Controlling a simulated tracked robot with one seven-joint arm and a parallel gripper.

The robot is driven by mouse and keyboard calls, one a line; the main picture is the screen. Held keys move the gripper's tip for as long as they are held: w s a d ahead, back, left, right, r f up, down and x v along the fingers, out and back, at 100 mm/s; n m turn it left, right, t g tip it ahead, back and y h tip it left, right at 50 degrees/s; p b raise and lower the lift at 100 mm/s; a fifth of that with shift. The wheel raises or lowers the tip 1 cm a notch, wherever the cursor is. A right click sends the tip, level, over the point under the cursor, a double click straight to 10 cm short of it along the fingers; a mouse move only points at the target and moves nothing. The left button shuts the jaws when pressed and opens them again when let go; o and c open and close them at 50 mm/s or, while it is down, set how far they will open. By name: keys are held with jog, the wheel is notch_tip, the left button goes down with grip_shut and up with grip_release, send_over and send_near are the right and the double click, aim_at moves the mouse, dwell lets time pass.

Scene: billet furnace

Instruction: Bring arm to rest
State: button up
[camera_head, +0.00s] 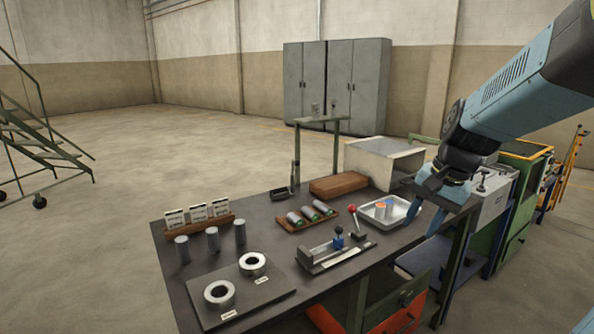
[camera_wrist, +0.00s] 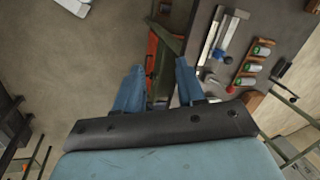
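My gripper (camera_head: 424,218) hangs at the end of my blue arm, above the right edge of the workbench (camera_head: 168,262) in the head view. Its two blue fingers point down and stand apart with nothing between them. In the wrist view my gripper (camera_wrist: 160,70) also shows spread fingers, with the bench edge and floor below. A metal tray (camera_head: 368,217) holding a small orange-topped cylinder (camera_head: 381,208) lies just left of my gripper in the head view.
On the bench are a fixture with a blue knob (camera_head: 338,243), a wooden rack of cylinders (camera_head: 294,228), two rings on a plate (camera_head: 272,292) and several grey cylinders. A furnace box (camera_head: 365,160) stands behind. Green machinery (camera_head: 520,190) is at right. Open floor lies left.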

jog(key=s+a+r+n+t+h, duration=0.1)
jog(key=s+r+n, duration=0.1)
jog(key=s, duration=0.3)
jog(key=s+r+n+t+h, duration=0.1)
jog(key=s+r+n+t, duration=0.1)
jog(key=s+n, duration=0.3)
jog(key=shift+s+a+r+t, duration=0.3)
jog(key=shift+s+a+r, duration=0.15)
jog(key=shift+s, duration=0.1)
